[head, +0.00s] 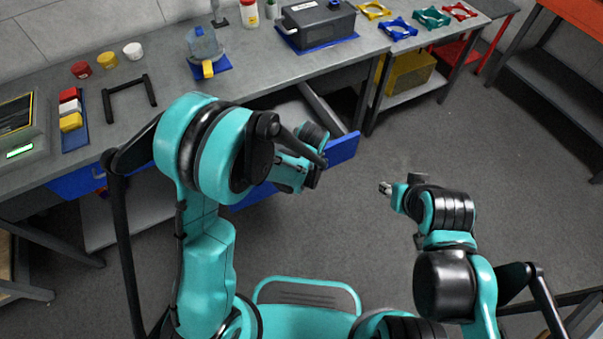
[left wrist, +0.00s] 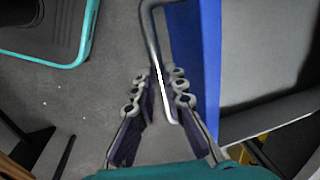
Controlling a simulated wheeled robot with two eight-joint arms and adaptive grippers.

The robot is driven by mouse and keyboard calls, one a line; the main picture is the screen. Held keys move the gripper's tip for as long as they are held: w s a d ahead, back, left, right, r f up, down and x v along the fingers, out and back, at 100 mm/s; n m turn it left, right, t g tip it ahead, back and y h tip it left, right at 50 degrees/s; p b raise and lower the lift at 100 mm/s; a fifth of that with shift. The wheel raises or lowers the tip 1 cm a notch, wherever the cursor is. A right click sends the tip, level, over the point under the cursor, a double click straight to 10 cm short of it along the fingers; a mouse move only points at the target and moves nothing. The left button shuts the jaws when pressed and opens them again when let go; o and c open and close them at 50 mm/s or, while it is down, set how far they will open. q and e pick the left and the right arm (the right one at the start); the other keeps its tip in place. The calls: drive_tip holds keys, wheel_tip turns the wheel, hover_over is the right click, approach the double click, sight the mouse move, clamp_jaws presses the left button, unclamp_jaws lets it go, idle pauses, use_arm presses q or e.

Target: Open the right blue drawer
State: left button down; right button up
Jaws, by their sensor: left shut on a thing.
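The right blue drawer (head: 345,149) stands pulled out from under the bench in the head view, with its grey inside partly visible. My left arm covers much of its front. In the left wrist view the blue drawer front (left wrist: 196,70) runs down the middle, with the grey bar handle (left wrist: 152,38) beside it. My left gripper (left wrist: 161,85) has its fingers on both sides of the handle bar and is shut on it. My left gripper (head: 316,178) is mostly hidden by its own arm in the head view. My right gripper (head: 385,188) is over the floor, away from the drawer; its fingers are too small to judge.
The left blue drawer (head: 78,182) is in the bench (head: 160,82). On the bench are a black box (head: 318,22), a jug (head: 203,46), colored jar lids (head: 107,60) and a black frame (head: 128,98). A yellow bin (head: 408,76) is on a lower shelf. The floor (head: 530,190) at right is clear.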

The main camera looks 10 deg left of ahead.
use_arm(q)
drive_tip(key=c, duration=1.9)
unclamp_jaws()
drive_tip(key=shift+o, duration=0.2)
wheel_tip(320, 180, up, 12)
drive_tip(key=s+d, duration=0.1)
drive_tip(key=shift+s+d, duration=0.15)
drive_tip(key=shift+s, duration=0.2)
drive_tip(key=shift+f, duration=0.1)
drive_tip(key=s+a+r+n+t, duration=0.2)
drive_tip(key=s+a+r+n, duration=0.2)
drive_tip(key=a, duration=0.3)
drive_tip(key=s+a+r+n+t+h, duration=0.1)
drive_tip(key=s+a+r+n+t, duration=0.2)
drive_tip(key=s+a+n, duration=0.4)
drive_tip(key=shift+s+r, duration=0.15)
drive_tip(key=shift+r, duration=0.5)
